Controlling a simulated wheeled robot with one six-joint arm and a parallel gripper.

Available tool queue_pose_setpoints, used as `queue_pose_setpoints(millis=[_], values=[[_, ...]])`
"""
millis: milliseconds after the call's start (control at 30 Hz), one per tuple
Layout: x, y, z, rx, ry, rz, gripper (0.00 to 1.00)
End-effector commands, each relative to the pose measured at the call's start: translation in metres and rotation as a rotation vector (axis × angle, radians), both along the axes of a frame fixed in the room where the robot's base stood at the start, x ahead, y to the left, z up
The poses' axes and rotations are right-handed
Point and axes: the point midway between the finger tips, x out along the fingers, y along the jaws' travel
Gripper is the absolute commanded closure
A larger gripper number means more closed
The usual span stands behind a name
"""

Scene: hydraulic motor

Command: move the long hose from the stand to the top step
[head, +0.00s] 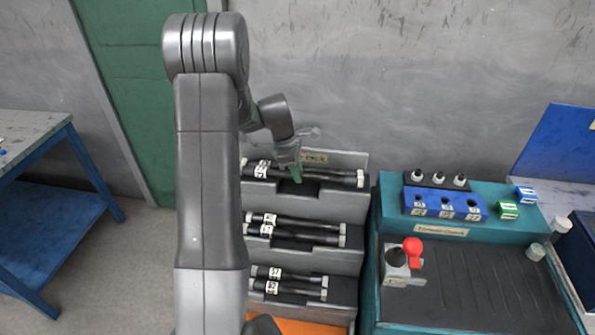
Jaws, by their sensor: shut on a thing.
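A grey stepped rack (352,213) stands against the wall, with black hoses on its steps. My gripper (296,172) is at the top step, pointing down, and is shut on a black hose (335,178) that lies along that step. The hose has light metal end fittings and a white number tag at its left end. Another dark hose lies close beside it, and my gripper hides part of both. Pairs of tagged hoses lie on the middle step (305,239) and the lower step (300,292). I cannot tell whether the held hose rests on the step.
My arm covers the rack's left side. A teal bench (470,252) to the right holds a blue block (445,205), a red-knobbed device (410,255) and small boxes. A blue table (55,215) stands at far left. An orange surface (305,327) lies below the rack.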

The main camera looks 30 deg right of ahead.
Motion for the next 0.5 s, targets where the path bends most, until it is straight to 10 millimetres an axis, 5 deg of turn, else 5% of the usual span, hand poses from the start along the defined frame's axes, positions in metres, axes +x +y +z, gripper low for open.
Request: queue_pose_setpoints(millis=[500], values=[[0.0002, -0.0002, -0.0058, -0.001, -0.001, 0.0, 1.0]])
